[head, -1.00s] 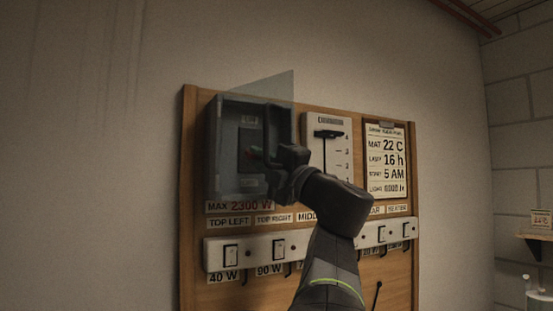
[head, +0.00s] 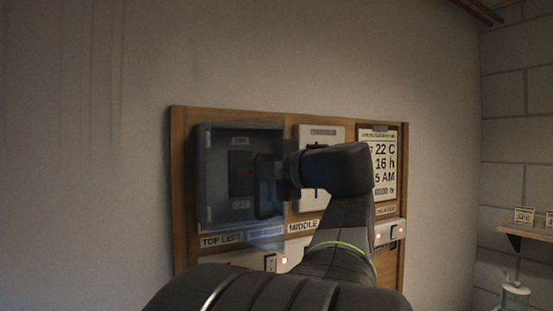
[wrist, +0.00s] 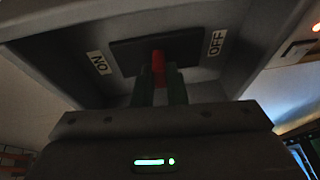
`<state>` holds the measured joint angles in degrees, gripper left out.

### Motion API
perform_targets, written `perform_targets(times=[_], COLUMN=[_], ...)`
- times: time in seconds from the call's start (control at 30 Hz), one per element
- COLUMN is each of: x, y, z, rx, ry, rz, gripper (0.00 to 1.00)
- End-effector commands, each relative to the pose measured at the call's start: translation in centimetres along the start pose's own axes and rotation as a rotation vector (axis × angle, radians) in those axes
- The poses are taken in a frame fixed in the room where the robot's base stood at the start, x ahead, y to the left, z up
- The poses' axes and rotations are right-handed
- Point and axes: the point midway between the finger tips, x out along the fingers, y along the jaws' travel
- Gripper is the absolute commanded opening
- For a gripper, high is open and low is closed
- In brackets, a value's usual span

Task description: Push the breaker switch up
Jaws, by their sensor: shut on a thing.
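The grey breaker box (head: 204,205) hangs at the left of a wooden board. Inside is a dark switch plate (head: 240,160), with a label above and one below. In the wrist view the red breaker lever (wrist: 158,66) stands out from the dark plate (wrist: 125,56), between an ON label (wrist: 99,63) at left and an OFF label (wrist: 217,43) at right. My gripper (wrist: 160,86), with green finger pads, is shut on the lever. In the head view my gripper (head: 262,184) reaches into the box from the right. The lever's exact tilt is hard to tell.
The wooden board (head: 182,150) also carries a white panel (head: 308,140), a printed card (head: 384,165) and a lower switch strip with lit orange lights (head: 284,261). My arm hides much of the strip. A shelf (head: 525,233) is at right.

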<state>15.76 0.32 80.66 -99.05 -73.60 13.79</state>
Motion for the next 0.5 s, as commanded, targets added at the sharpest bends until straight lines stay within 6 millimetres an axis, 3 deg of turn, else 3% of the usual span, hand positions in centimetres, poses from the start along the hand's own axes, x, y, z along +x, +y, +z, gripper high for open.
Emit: perform_targets(times=[0.5], x=[0.24], y=[1.36], z=[0.16], rx=[0.126], ry=[0.000], rz=[-0.308], gripper=[0.00])
